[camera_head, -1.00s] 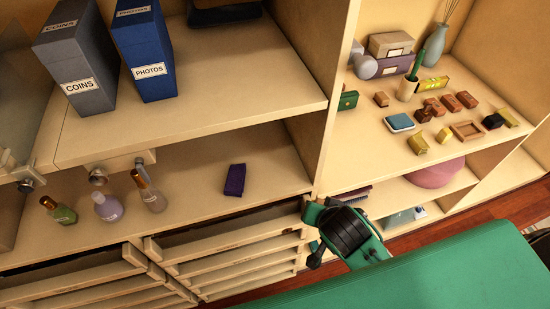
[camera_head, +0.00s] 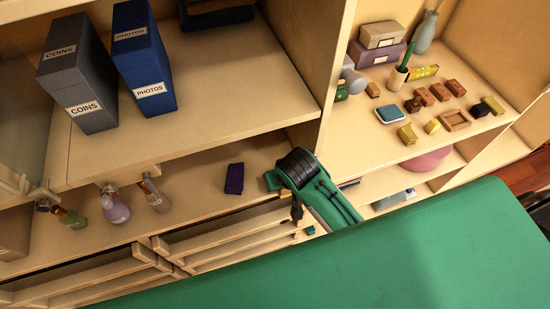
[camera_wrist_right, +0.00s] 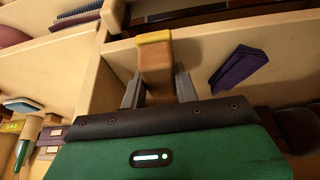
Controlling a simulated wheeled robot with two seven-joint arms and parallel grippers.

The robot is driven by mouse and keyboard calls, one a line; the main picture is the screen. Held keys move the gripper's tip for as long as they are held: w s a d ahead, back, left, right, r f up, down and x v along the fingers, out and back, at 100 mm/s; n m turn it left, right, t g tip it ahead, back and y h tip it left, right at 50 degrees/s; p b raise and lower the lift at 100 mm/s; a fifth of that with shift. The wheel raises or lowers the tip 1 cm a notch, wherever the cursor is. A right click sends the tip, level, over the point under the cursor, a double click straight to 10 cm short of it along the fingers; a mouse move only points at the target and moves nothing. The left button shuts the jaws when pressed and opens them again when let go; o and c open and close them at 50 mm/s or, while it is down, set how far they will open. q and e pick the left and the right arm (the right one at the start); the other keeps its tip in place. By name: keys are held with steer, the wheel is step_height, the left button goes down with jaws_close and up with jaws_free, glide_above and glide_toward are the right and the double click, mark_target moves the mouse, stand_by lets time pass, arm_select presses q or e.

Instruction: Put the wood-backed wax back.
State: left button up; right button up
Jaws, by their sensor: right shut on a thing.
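The wood-backed wax, a brown wooden block (camera_wrist_right: 157,80) with a yellow face at its far end, shows in the right wrist view. My right gripper (camera_wrist_right: 158,88) is shut on it, one grey finger on each side. In the head view my right arm reaches to the lower left shelf, just right of a dark purple box (camera_head: 234,178); the fingers and held block cannot be made out clearly there. The purple box (camera_wrist_right: 238,68) is also in the wrist view, right of the held block and apart from it. My left gripper is not in view.
Bottles (camera_head: 114,206) stand left; slatted drawers (camera_head: 230,245) lie below.

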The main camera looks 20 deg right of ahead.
steer(key=w, duration=0.3)
steer(key=shift+p, duration=0.35)
steer(key=shift+w+r, duration=0.1)
steer(key=shift+w, duration=0.25)
steer(key=w+p, duration=0.1)
steer(key=w, duration=0.1)
steer(key=shift+w+a+r+p, duration=0.1)
steer(key=shift+w+p, duration=0.2)
steer(key=shift+p, duration=0.05)
steer(key=shift+f+p, duration=0.3)
steer(key=shift+f, duration=0.7)
steer(key=o, duration=0.9)
steer(key=shift+o, duration=0.2)
